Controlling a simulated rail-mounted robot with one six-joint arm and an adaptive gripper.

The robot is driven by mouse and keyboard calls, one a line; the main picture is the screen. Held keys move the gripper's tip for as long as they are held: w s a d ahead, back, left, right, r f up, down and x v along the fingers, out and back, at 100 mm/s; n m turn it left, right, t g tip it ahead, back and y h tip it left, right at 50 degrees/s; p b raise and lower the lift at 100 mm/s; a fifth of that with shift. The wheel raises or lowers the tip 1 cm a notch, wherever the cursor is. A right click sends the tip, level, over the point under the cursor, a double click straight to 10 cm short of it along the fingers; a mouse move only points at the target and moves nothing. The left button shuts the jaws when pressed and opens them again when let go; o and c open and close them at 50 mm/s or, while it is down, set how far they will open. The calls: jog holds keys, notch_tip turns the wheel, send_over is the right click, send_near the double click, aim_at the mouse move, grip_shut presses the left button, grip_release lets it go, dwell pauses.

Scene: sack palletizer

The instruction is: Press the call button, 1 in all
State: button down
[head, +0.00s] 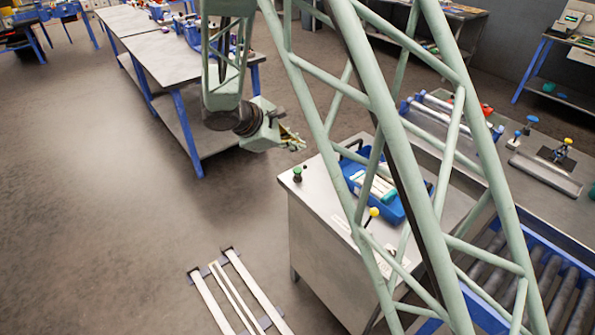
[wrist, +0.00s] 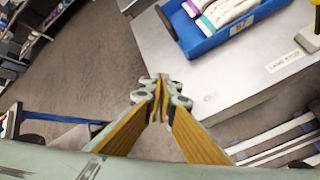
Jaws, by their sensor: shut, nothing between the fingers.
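A green round push button (head: 297,174) stands on the near left corner of a grey cabinet top (head: 318,190); it may be the call button, but I cannot read a label there. My gripper (head: 301,144) is shut and empty. In the head view its tips show just above the green button in the picture; the gap is hard to judge. In the wrist view the shut fingertips (wrist: 160,88) point past the cabinet's edge, with floor behind them. I cannot make out the green button in the wrist view.
A blue tray (head: 395,214) with white packets sits on the cabinet, beside a yellow-knobbed part (head: 374,212). The wrist view shows a white label (wrist: 285,62) on the cabinet. White slats (head: 240,290) lie on the floor. A long table (head: 170,55) stands at the back left.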

jog(key=b, duration=0.2)
send_over(297, 171)
jog(key=shift+w+f, duration=0.1)
jog(key=shift+f, duration=2.3)
jog(key=shift+f+b, duration=0.9)
jog(key=shift+f, duration=0.25)
jog(key=shift+f+b, duration=1.1)
jog(key=shift+b, duration=0.15)
jog(key=shift+r, duration=0.15)
dwell(0.5)
jog(key=shift+r+p, duration=0.45)
jog(key=shift+r, duration=0.45)
jog(key=shift+r, duration=0.15)
jog(key=shift+r+p, duration=1.15)
jog(key=shift+r, duration=1.2)
